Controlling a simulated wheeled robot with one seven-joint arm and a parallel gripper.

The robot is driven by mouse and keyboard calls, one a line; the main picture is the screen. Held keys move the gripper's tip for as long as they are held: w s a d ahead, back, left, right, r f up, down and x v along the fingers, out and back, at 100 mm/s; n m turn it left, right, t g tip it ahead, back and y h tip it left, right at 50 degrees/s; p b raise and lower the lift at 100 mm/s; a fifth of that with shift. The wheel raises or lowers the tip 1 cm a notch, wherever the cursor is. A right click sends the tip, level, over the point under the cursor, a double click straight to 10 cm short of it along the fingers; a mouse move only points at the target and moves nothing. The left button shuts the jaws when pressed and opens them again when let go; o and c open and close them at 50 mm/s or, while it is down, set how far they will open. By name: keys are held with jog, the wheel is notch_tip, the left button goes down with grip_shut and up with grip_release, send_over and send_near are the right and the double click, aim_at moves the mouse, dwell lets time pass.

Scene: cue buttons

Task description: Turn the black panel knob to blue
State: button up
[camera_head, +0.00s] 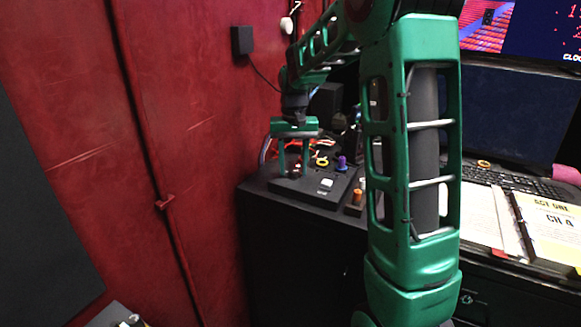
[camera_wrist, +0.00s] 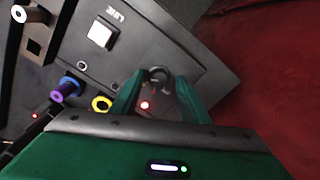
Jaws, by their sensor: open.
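The dark control panel (camera_head: 300,188) lies on the black desk at the left; its face fills the upper middle of the wrist view (camera_wrist: 185,38). My gripper (camera_head: 293,172) points down over it. In the wrist view my open green fingers (camera_wrist: 160,83) stand on either side of a small round black knob (camera_wrist: 157,75). A gap shows on both sides, and I cannot tell the height difference. A red light (camera_wrist: 145,105) glows beside the knob. I see no blue mark. In the head view my fingers obscure the knob.
A yellow ring (camera_wrist: 101,104) and a purple spool (camera_wrist: 66,88) are nearby. An orange cylinder (camera_head: 357,197) stands to the right. The red wall (camera_head: 190,130) is close on the left. A keyboard (camera_head: 515,183) and binder (camera_head: 548,232) lie right.

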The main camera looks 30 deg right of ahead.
aim_at(293, 170)
notch_tip(293, 170, up, 11)
jog(key=shift+f, duration=0.15)
dwell(0.4)
dwell(0.4)
